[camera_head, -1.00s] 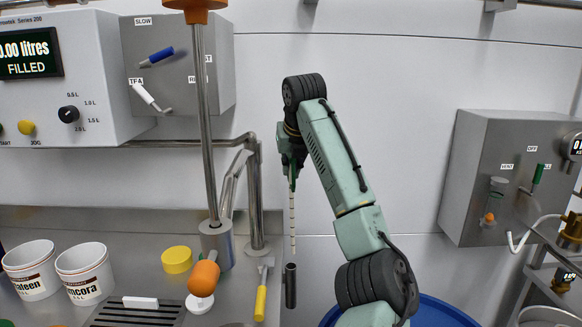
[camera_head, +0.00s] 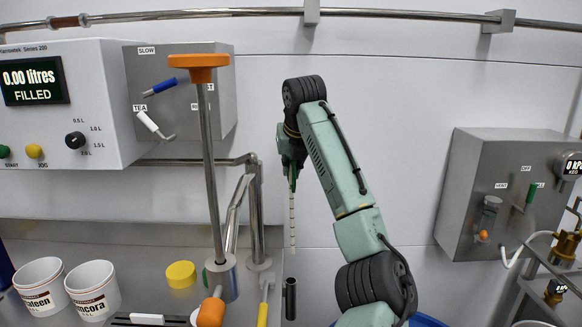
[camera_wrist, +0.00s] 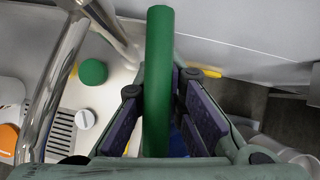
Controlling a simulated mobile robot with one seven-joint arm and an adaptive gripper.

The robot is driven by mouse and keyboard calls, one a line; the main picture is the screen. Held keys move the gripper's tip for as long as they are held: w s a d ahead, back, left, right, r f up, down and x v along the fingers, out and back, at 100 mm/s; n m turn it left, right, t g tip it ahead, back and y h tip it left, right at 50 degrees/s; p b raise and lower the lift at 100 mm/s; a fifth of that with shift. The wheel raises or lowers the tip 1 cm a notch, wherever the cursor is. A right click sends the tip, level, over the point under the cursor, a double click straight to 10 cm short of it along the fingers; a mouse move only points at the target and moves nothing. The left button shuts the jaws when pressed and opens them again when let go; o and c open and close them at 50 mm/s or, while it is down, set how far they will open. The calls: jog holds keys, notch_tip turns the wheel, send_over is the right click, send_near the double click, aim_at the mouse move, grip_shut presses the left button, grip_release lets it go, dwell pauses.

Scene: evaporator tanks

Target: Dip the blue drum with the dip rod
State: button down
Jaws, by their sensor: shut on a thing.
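My gripper (camera_head: 292,180) is shut on the dip rod (camera_head: 292,215), a thin pale rod with marks along it. In the head view it hangs upright, its lower end in open air just above the mouth of a dark upright tube (camera_head: 290,298). The rod's green handle (camera_wrist: 158,80) stands between the jaws in the wrist view. The blue drum (camera_head: 424,321) shows only as a blue rim at the bottom edge, right of the tube and mostly hidden by my arm and cut off by the frame. A blue patch shows between the fingers in the wrist view.
A steel bench on the left holds two white tubs (camera_head: 94,290), a yellow puck (camera_head: 181,274) and a yellow-handled tool (camera_head: 263,305). A tall steel post with an orange top (camera_head: 199,64) and bent pipes stand left of the rod. A grey valve box (camera_head: 495,200) is on the right.

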notch_tip(320, 180, up, 2)
jog(key=shift+p, duration=0.85)
jog(key=shift+r, duration=4.3)
jog(key=shift+d, duration=0.1)
